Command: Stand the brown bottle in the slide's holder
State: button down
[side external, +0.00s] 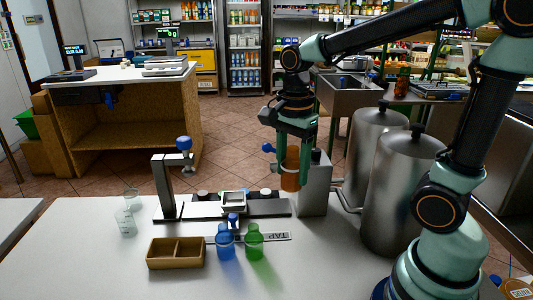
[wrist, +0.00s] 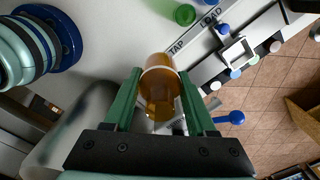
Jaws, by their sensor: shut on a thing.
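The brown bottle (side external: 290,181) is held upright or nearly so by my gripper (side external: 294,160), above the right end of the slide. In the wrist view the brown bottle (wrist: 160,92) sits between both fingers of my gripper (wrist: 160,80). The slide's holder is a pale square frame (side external: 233,198), left of and lower than the bottle; it looks empty. The holder (wrist: 237,53) also shows at the upper right of the wrist view, apart from the bottle. A blue knob (side external: 232,219) stands at the front of the slide.
A blue bottle (side external: 225,244) and a green bottle (side external: 254,243) stand in front of the slide. A brown divided tray (side external: 163,261) lies left of them. A post with a blue ball (side external: 184,143) rises at the left. A grey box (side external: 315,190) and metal tanks (side external: 394,190) stand right.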

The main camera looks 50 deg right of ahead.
jog(key=shift+w+r, duration=0.2)
jog(key=shift+r, duration=0.15)
jog(key=w+d+f+m, duration=0.1)
jog(key=w+f+m, duration=0.3)
jog(key=w, duration=0.6)
jog(key=w+d+f+m, duration=0.1)
jog(key=w+f+m, duration=0.1)
jog(key=w+f, duration=0.65)
jog(key=shift+w+f, duration=0.35)
jog(key=shift+f, duration=0.35)
jog(key=shift+w+f, duration=0.3)
jog(key=shift+f, duration=0.4)
jog(key=shift+w+f, duration=0.35)
jog(key=shift+f, duration=0.35)
jog(key=shift+f, duration=0.35)
grip_release()
jog(key=shift+r, duration=0.1)
